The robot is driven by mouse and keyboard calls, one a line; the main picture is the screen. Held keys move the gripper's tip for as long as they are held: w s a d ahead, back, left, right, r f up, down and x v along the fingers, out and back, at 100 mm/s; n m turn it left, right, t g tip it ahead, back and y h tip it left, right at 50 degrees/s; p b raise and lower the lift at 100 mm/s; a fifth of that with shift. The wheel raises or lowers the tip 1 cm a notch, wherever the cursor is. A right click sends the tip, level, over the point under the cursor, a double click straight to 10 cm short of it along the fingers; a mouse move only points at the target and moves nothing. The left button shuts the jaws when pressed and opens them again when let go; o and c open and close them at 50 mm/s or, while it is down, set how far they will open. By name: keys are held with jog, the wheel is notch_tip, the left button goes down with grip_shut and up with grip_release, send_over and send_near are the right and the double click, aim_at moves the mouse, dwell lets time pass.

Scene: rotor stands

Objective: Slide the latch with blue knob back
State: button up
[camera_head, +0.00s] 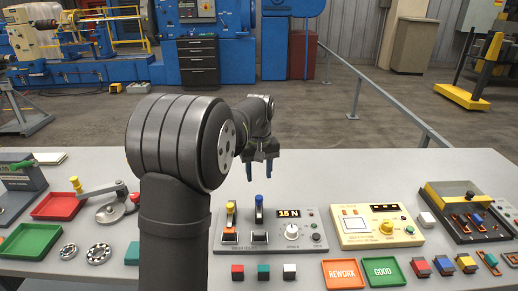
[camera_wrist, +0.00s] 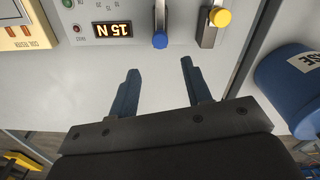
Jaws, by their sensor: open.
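The latch with the blue knob (camera_head: 259,200) stands on a grey panel (camera_head: 308,215) with a "15 N" display, right of a similar latch with a yellow knob (camera_head: 230,207). My gripper (camera_head: 260,172) is open and empty, its fingers pointing down behind the blue knob in the head view. In the wrist view the gripper (camera_wrist: 159,66) has its two fingers spread, and the blue knob (camera_wrist: 160,40) lies just beyond the tips, in line with the gap. The yellow knob (camera_wrist: 221,17) is up and to the right there. No contact shows.
A yellow tester (camera_head: 376,227) stands right of the panel. Red, green and white cubes (camera_head: 264,271) lie in front. A crank device (camera_head: 110,205) and trays are at left. In the wrist view a blue bin (camera_wrist: 290,90) is at right. The table behind the panel is clear.

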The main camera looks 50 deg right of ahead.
notch_tip(320, 180, up, 9)
send_over(259, 197)
jog(key=shift+w+d+r, duration=0.15)
jog(key=shift+d+r, duration=0.05)
dwell(0.5)
notch_tip(259, 197, down, 18)
jog(key=shift+r, duration=0.15)
jog(key=shift+s+a, duration=0.2)
jog(key=shift+w+d+r, duration=0.1)
jog(key=shift+r, duration=0.05)
dwell(0.4)
